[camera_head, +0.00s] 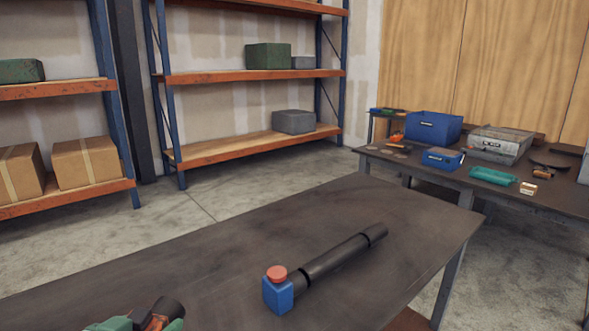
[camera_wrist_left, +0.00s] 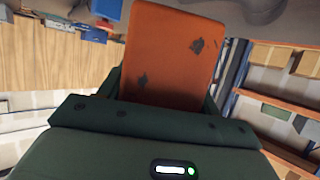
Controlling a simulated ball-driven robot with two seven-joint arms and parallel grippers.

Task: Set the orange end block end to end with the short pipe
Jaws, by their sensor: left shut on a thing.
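The orange end block (camera_wrist_left: 172,55) fills the middle of the left wrist view, with dark scuffs on its face. My left gripper (camera_wrist_left: 165,95) is shut on it, its dark green jaws on either side. In the head view my left gripper (camera_head: 150,318) is at the bottom left edge, partly cut off, with a little orange and a dark round end showing. A dark pipe (camera_head: 338,260) lies slantwise on the table, with a ring or short piece (camera_head: 376,233) at its far end; I cannot tell which part is the short pipe. My right gripper is not in view.
A blue block (camera_head: 278,296) with a red round cap (camera_head: 277,273) stands at the pipe's near end. The dark table (camera_head: 220,260) is clear around them. A second table (camera_head: 440,172) at the right holds boxes and small items. Shelves (camera_head: 250,145) stand behind.

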